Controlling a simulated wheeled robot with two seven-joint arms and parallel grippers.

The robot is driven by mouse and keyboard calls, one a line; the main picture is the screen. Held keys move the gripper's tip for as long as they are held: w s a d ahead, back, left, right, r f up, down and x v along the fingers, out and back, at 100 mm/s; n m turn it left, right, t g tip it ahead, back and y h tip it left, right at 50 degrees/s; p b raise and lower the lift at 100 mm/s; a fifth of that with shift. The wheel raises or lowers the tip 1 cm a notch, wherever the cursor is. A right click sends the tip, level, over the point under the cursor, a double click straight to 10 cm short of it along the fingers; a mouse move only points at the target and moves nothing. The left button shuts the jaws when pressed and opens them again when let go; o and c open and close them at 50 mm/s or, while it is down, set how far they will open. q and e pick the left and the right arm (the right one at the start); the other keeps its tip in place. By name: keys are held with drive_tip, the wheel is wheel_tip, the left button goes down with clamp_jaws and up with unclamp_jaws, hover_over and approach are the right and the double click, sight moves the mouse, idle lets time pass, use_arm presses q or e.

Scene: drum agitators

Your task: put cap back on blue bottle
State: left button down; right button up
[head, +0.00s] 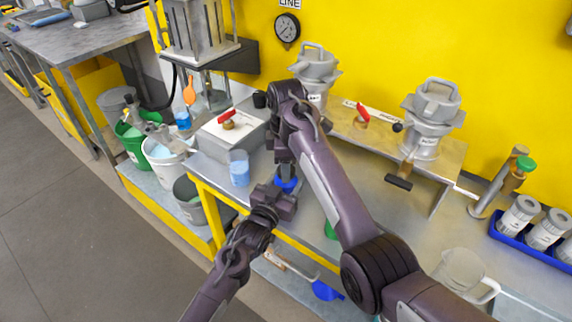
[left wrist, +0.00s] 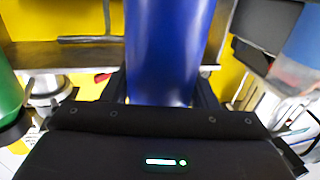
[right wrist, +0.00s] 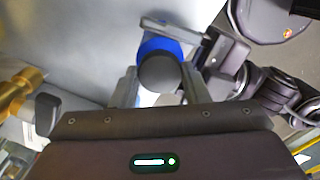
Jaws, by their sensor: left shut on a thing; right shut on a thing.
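The blue bottle (head: 287,184) is in front of the grey bench, mostly hidden by my grippers in the head view. My left gripper (head: 276,201) is shut on it; its blue body (left wrist: 170,50) fills the middle of the left wrist view. My right gripper (head: 285,165) points down from above, shut on the dark round cap (right wrist: 160,72). In the right wrist view the cap lies between the fingers, over the blue bottle (right wrist: 156,46). I cannot tell whether the cap touches the bottle's neck.
A beaker of blue liquid (head: 239,168) stands left of the grippers. A clear jug (head: 463,272) stands at right. A blue tray (head: 536,244) holds white jars. Grey drums (head: 428,122) stand on the raised shelf. Buckets (head: 163,153) stand at left. Bare bench lies right of the grippers.

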drive_tip(key=m, duration=0.6)
drive_tip(key=o, duration=1.2)
wheel_tip(320, 180, up, 8)
drive_tip(key=shift+f, duration=0.25)
use_arm(q)
drive_tip(key=shift+c, duration=2.3)
unclamp_jaws()
